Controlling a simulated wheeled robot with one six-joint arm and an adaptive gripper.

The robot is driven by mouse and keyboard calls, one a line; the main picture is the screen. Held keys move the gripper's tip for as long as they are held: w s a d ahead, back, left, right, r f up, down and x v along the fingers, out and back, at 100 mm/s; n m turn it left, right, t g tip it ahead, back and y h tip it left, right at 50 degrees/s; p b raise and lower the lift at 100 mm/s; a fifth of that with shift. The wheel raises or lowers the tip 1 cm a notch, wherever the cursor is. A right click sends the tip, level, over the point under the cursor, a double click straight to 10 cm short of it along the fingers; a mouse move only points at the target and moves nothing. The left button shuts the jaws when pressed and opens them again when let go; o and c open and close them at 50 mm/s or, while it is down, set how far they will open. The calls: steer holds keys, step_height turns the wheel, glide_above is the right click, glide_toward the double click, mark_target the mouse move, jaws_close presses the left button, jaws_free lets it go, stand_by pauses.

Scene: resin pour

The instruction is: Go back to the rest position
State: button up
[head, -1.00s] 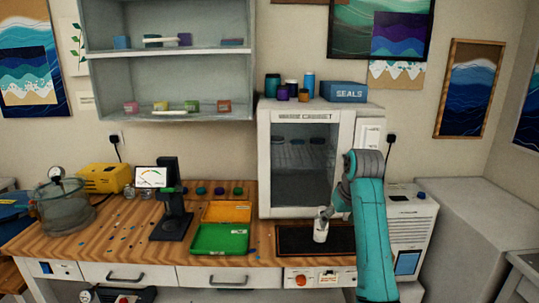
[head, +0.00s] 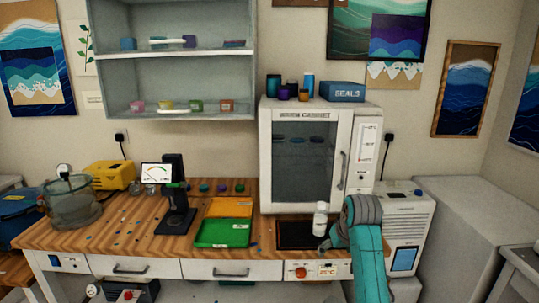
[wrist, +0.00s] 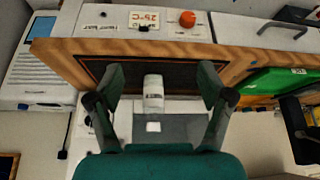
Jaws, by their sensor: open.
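My gripper (wrist: 161,80) is open in the wrist view, with its two dark green fingers spread apart. A white bottle (wrist: 153,92) shows between and beyond the fingertips, with clear gaps on both sides. In the head view the white bottle (head: 320,220) stands upright at the right end of the dark plate (head: 292,236) on the bench. My teal arm is just right of it, and my gripper's fingers cannot be made out there.
The warm cabinet (head: 265,165) stands shut behind the plate. A white unit (head: 410,225) is at the right. Green tray (head: 224,234), orange tray (head: 229,208) and a black stand with a gauge (head: 175,195) are at the left. Small bits lie scattered on the bench.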

steer(key=s+f+t, duration=0.1)
steer(key=s+f, duration=0.4)
steer(key=f, duration=0.7)
steer(key=s+f+m+t, duration=0.1)
steer(key=s+f+t, duration=0.1)
steer(key=s+f, duration=0.75)
steer(key=s+f+t, duration=0.1)
steer(key=s+f, duration=0.6)
steer(key=s, duration=0.6)
steer(key=s+r+t, duration=0.2)
steer(key=s+r, duration=0.2)
steer(key=s, duration=1)
steer(key=s+r+t, duration=0.2)
steer(key=s+r, duration=0.3)
steer(key=s, duration=0.9)
steer(key=s+a+r+t, duration=0.1)
steer(key=s+r, duration=0.6)
steer(key=r, duration=0.2)
steer(key=shift+r+m+h, duration=0.15)
steer(key=shift+m+h, duration=0.15)
steer(key=shift+h, duration=0.1)
